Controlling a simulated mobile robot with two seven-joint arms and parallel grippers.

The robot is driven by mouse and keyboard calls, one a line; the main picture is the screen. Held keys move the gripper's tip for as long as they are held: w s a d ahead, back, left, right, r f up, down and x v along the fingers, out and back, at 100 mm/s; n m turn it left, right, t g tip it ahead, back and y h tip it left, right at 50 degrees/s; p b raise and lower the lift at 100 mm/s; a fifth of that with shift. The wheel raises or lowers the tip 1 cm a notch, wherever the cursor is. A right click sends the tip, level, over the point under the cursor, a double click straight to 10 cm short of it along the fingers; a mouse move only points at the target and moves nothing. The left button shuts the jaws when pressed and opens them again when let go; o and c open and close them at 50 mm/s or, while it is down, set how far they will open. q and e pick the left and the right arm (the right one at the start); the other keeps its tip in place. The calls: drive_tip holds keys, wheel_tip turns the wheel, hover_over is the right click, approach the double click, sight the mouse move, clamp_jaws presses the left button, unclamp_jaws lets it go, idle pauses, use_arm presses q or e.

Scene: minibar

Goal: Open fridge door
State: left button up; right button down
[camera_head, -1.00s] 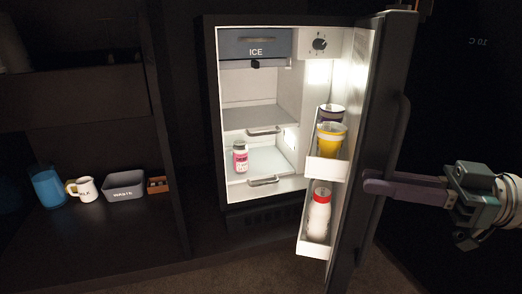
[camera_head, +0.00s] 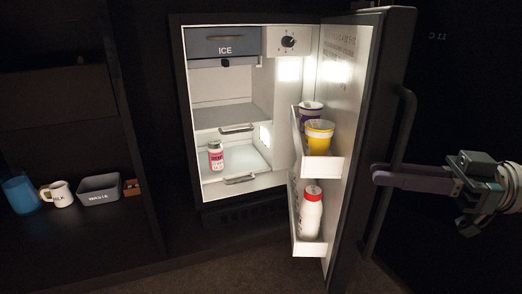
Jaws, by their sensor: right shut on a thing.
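The small fridge stands open, with its lit white interior (camera_head: 215,88) in view. Its dark door (camera_head: 365,130) is swung out to the right, and the inner side with door shelves faces left. A long dark bar handle (camera_head: 404,130) runs down the door's outer face. My right gripper (camera_head: 385,174) reaches in from the right and is shut on the handle at its lower part. The fingertips are partly hidden by the handle and door edge. My left gripper is not in view.
A pink-labelled bottle (camera_head: 215,155) stands inside the fridge. The door shelves hold a yellow cup (camera_head: 319,136), a purple cup (camera_head: 309,113) and a white bottle with a red cap (camera_head: 310,213).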

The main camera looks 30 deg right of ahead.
drive_tip(key=c, duration=0.9)
unclamp_jaws()
drive_tip(key=shift+o, duration=0.2)
wheel_tip(320, 180, up, 20)
drive_tip(key=p, duration=1.6)
